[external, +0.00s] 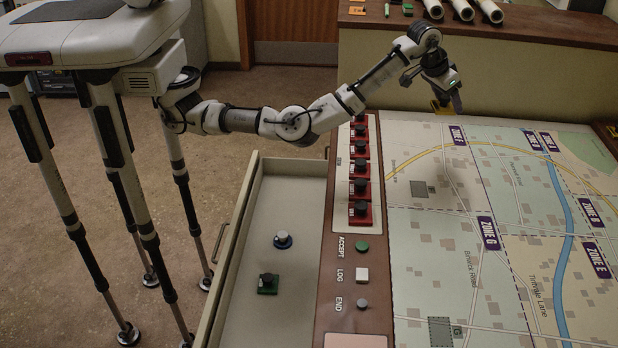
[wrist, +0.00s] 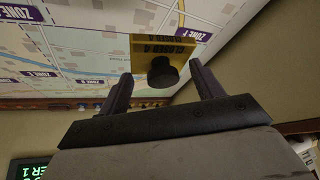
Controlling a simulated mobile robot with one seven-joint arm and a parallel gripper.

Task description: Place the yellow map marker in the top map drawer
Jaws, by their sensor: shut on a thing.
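The yellow map marker (wrist: 185,45) has a black knob and printed lettering in the wrist view. My gripper (wrist: 161,80) is shut on it, with the knob between the two fingers. In the external view my gripper (external: 447,97) is over the far left part of the map, and only a bit of the yellow marker (external: 437,107) shows below it. The open map drawer (external: 234,318) sticks out from the left of the console.
A row of red pieces with black knobs (external: 360,188) stands on the brown console strip, above the ACCEPT (external: 362,246), LOG and END buttons. The map (external: 440,260) covers the console top to the right. A back counter (external: 550,30) carries rolled tubes and small markers.

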